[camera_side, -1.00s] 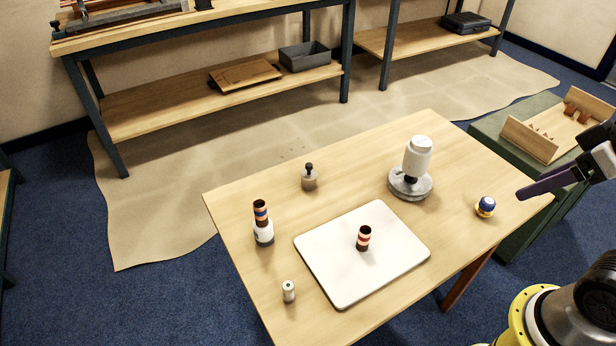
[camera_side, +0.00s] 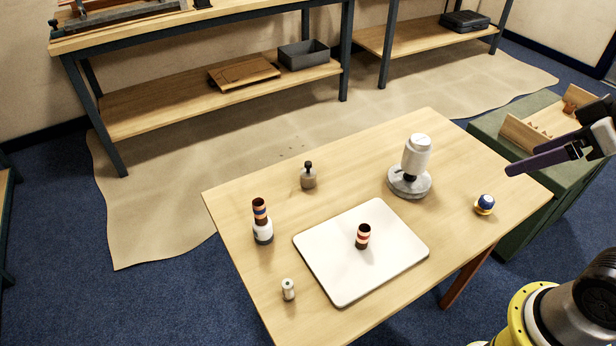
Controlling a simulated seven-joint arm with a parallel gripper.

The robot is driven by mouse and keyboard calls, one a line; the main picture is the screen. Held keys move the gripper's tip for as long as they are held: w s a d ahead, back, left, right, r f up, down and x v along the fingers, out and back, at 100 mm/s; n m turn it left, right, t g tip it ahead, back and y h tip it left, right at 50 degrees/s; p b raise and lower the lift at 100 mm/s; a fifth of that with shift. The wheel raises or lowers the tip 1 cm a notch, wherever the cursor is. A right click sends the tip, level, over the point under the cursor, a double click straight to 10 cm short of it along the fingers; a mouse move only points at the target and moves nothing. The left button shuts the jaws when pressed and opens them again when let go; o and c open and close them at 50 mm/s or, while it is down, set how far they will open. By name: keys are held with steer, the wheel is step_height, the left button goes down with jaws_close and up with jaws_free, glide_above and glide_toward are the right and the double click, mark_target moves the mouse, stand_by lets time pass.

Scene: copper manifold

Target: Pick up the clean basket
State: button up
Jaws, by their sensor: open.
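Nothing in view is clearly a basket. A small dark, striped, open-topped cup (camera_side: 363,236) stands upright on the white board (camera_side: 340,282) on the wooden table. A similar striped dark piece (camera_side: 260,211) sits on top of a white holder (camera_side: 264,235) at the table's left. My gripper (camera_side: 522,160) is at the right edge of the picture, open and empty, with its dark fingers pointing left. It looks above the table's right end, well apart from both striped pieces.
On the table (camera_side: 290,205) stand a white canister device on a round grey base (camera_side: 409,183), a blue-and-yellow ball-like item (camera_side: 485,204), a dark-knobbed tamper-like piece (camera_side: 308,176) and a small pale cylinder (camera_side: 288,289). A wooden rack (camera_side: 528,136) sits on the green cabinet (camera_side: 492,128).

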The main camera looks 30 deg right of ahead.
steer(key=w+r, duration=0.4)
steer(key=w, duration=0.3)
steer(key=n+g+y, duration=0.1)
steer(key=n+g, duration=0.2)
glide_above(309, 173)
steer(key=s+d, duration=0.2)
steer(key=s, duration=0.2)
step_height(309, 173, down, 24)
steer(key=x, duration=0.7)
steer(key=shift+a+f, duration=0.1)
steer(key=shift+f, duration=0.25)
steer(key=shift+a+x, duration=0.1)
steer(key=shift+x, duration=1.35)
steer(key=shift+a+x, duration=0.15)
steer(key=shift+x, duration=1.25)
jaws_close()
